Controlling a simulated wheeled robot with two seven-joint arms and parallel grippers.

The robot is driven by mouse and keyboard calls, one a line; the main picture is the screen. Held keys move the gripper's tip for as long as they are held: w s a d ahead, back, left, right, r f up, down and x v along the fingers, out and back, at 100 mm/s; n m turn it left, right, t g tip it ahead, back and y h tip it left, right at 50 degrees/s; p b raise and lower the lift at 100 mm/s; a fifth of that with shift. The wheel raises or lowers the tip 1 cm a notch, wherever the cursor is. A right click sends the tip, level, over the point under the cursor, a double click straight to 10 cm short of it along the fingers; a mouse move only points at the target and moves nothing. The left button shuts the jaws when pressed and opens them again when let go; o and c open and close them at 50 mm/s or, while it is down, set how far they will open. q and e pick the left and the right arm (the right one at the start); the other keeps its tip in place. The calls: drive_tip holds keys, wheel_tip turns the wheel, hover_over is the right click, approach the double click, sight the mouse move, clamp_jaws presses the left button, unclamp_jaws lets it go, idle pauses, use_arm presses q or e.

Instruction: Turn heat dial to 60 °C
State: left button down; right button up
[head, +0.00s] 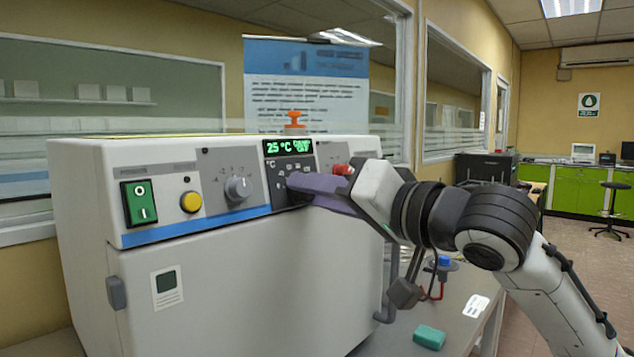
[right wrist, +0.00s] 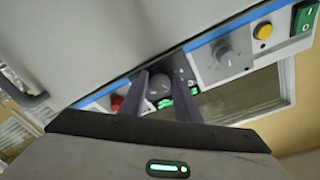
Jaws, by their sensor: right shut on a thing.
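The heat dial (right wrist: 159,80) is a dark round knob on the black panel under the green display, and it shows between my fingers in the right wrist view. My right gripper (head: 292,183) reaches the front of the white machine (head: 240,265) from the right in the head view. Its purple fingers are shut on the dial and hide most of it there; they also show in the right wrist view (right wrist: 161,92). The display (head: 288,147) reads 25 °C, with small green text beside it that I cannot read surely. My left gripper is not in view.
A grey knob (head: 238,188), a yellow button (head: 191,202) and a green power switch (head: 139,203) sit left of the dial. A red knob (head: 342,170) is close to my right gripper. A green block (head: 429,337) lies on the table at lower right.

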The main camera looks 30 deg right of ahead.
drive_tip(key=shift+r+m+h+p, duration=0.1)
drive_tip(key=shift+m+h+p, duration=0.2)
drive_tip(key=shift+m+p, duration=0.5)
drive_tip(key=shift+m, duration=0.5)
drive_tip(key=o, duration=1)
drive_tip(key=shift+o, duration=0.2)
